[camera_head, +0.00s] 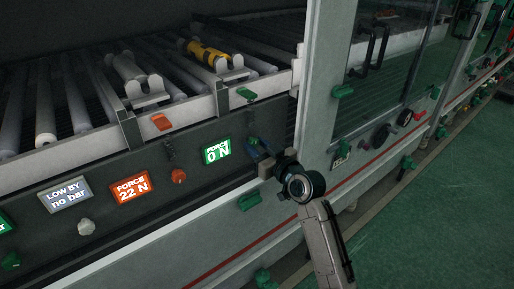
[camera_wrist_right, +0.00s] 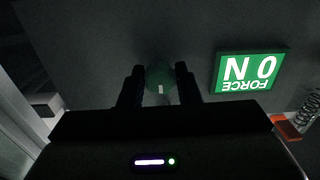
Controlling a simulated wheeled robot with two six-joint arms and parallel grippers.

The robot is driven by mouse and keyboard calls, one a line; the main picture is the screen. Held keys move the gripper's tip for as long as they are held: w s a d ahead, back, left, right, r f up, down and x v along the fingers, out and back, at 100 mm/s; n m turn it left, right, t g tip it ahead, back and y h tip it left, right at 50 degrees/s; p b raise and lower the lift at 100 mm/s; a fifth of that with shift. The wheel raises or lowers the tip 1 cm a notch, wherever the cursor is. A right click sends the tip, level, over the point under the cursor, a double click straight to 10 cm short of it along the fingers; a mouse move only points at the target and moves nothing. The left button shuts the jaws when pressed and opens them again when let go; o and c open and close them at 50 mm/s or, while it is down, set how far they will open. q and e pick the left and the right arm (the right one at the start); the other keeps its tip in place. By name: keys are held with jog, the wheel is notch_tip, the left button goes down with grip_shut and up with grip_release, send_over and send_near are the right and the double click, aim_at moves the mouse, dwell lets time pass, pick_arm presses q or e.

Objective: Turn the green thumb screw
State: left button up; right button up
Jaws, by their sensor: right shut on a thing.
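The green thumb screw (camera_wrist_right: 160,79) shows in the right wrist view, round and dark green with a small white mark, between the two black fingers. My right gripper (camera_wrist_right: 161,88) is shut on it, one finger on each side. In the head view my right gripper (camera_head: 260,152) reaches the dark panel just right of the green display, and its fingers and wrist mostly hide the screw there. The green display (camera_head: 217,151) reads "FORCE 0 N"; it appears upside down in the right wrist view (camera_wrist_right: 248,70). My left gripper is not in view.
To the left on the panel are an orange thumb screw (camera_head: 179,176), an orange display (camera_head: 130,187) reading "FORCE 22 N", and a grey display (camera_head: 66,195) reading "LOW BY no bar" with a pale knob (camera_head: 86,227). A roller conveyor lies above. A light cabinet post (camera_head: 318,90) stands close right.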

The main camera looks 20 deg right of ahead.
jog(key=shift+f, duration=0.15)
jog(key=o, duration=1)
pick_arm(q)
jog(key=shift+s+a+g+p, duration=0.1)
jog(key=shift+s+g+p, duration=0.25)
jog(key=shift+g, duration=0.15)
pick_arm(e)
jog(key=v, duration=1)
jog(key=shift+s+d, duration=0.1)
jog(key=shift+s, duration=0.3)
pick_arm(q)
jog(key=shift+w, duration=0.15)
